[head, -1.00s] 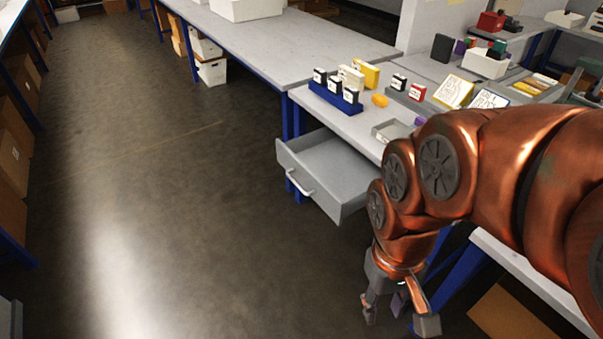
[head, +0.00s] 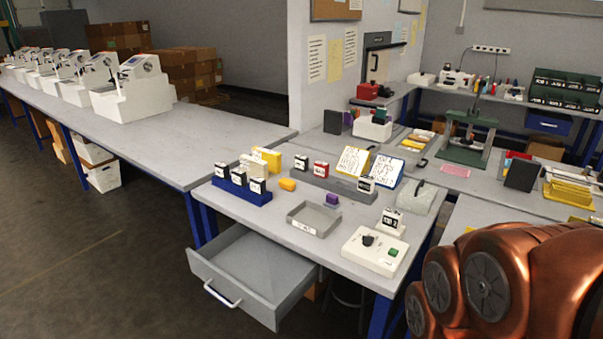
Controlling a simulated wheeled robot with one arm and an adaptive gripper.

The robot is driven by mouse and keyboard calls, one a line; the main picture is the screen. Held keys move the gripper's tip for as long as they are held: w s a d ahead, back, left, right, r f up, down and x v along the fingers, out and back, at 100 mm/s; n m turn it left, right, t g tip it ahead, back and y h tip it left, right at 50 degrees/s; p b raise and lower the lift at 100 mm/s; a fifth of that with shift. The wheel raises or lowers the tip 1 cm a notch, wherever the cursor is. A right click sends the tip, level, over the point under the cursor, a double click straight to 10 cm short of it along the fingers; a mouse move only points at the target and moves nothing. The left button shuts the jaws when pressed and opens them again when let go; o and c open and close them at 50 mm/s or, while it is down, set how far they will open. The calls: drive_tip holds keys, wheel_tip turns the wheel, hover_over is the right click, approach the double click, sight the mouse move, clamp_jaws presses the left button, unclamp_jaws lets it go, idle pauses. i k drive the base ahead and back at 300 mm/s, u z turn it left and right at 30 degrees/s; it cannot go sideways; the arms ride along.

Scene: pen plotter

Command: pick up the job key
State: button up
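Several small labelled blocks are on the near bench, and I cannot tell for sure which is the job key. Some labelled blocks (head: 257,186) stand in a blue rack (head: 262,198). A black block (head: 300,162), a red block (head: 320,169) and a white-and-black block (head: 366,185) are at a grey rail (head: 342,188). Another labelled block (head: 392,219) stands behind a white control box (head: 372,256) with a black knob and a green button. A purple block (head: 332,199) is by a shallow grey tray (head: 313,219). My gripper is outside the view; only my copper arm shows, lower right.
A grey drawer (head: 252,277) stands open below the bench's front left, jutting out over the floor. A yellow block (head: 268,158) and an orange lump (head: 287,184) are near the rack. A long bench (head: 205,138) with white machines runs left. Open floor lies front left.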

sight(239, 176)
drive_tip(key=z, duration=1.35)
drive_tip(key=k, duration=1.2)
drive_tip(key=u, duration=1.55)
drive_tip(key=i, duration=0.5)
drive_tip(key=z, duration=0.05)
